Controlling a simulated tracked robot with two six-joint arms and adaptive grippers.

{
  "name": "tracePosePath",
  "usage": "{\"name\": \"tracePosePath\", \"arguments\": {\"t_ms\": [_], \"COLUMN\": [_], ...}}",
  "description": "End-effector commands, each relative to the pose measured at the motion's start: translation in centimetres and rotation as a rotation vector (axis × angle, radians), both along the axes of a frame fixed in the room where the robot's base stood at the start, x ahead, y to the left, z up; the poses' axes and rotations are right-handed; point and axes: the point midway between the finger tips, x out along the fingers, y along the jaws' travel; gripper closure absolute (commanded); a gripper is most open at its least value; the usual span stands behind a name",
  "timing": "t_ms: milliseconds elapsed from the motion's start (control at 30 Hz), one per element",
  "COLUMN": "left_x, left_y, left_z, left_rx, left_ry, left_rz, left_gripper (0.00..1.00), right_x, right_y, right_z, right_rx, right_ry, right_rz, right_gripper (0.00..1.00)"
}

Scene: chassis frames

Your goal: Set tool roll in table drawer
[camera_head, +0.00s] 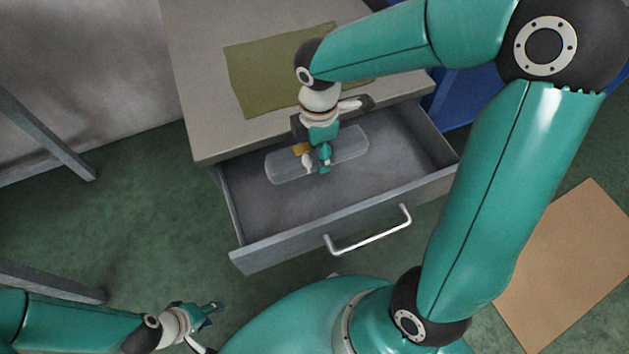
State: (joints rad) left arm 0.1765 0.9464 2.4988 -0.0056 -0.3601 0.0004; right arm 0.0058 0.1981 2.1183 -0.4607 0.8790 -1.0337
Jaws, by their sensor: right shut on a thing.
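The table drawer (400,190) is pulled open beneath the grey table top, with a metal handle (370,240) on its front. The tool roll (345,146) is a pale grey, long rounded bundle with a small tan patch. It appears over the drawer's opening; whether it touches the drawer floor I cannot tell. My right gripper (318,162) points down and is shut on the tool roll near its middle, hiding part of it. My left gripper (207,325) is low at the lower left, away from the drawer; its fingers are partly seen and look apart.
An olive cloth or mat (262,75) lies on the table top (195,100). A flat brown sheet (570,270) lies on the green floor at right. A blue object (463,98) stands right of the table. Grey legs (45,135) stand at left.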

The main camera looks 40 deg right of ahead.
Motion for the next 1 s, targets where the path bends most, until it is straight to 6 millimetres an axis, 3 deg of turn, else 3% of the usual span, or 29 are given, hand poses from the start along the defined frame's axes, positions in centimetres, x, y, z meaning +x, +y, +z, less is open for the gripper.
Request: {"name": "tracePosePath", "arguments": {"t_ms": [33,100,233,533,767,1000], "left_x": [0.0,0.0,0.0,0.0,0.0,0.0], "left_y": [0.0,0.0,0.0,0.0,0.0,0.0], "left_z": [-0.7,-1.1,-1.6,-2.1,-3.2,-3.1], "left_rx": [0.000,0.000,0.000,0.000,0.000,0.000], "left_ry": [0.000,0.000,0.000,0.000,0.000,0.000], "left_rz": [0.000,0.000,0.000,0.000,0.000,0.000], "left_gripper": [0.60,0.60,0.60,0.60,0.60,0.60], "right_x": [-0.1,-0.1,0.0,0.0,0.1,0.1], "right_y": [0.0,0.0,0.0,0.0,0.0,0.1], "right_z": [-1.7,-3.3,-5.6,-7.7,-10.8,-11.0], "right_rx": [-0.001,0.001,0.000,-0.001,-0.001,-0.001], "right_ry": [0.004,0.003,0.001,0.000,0.000,-0.003], "right_rz": [0.000,0.000,0.000,0.000,0.001,0.000], "right_gripper": [1.00,1.00,1.00,1.00,1.00,1.00]}}
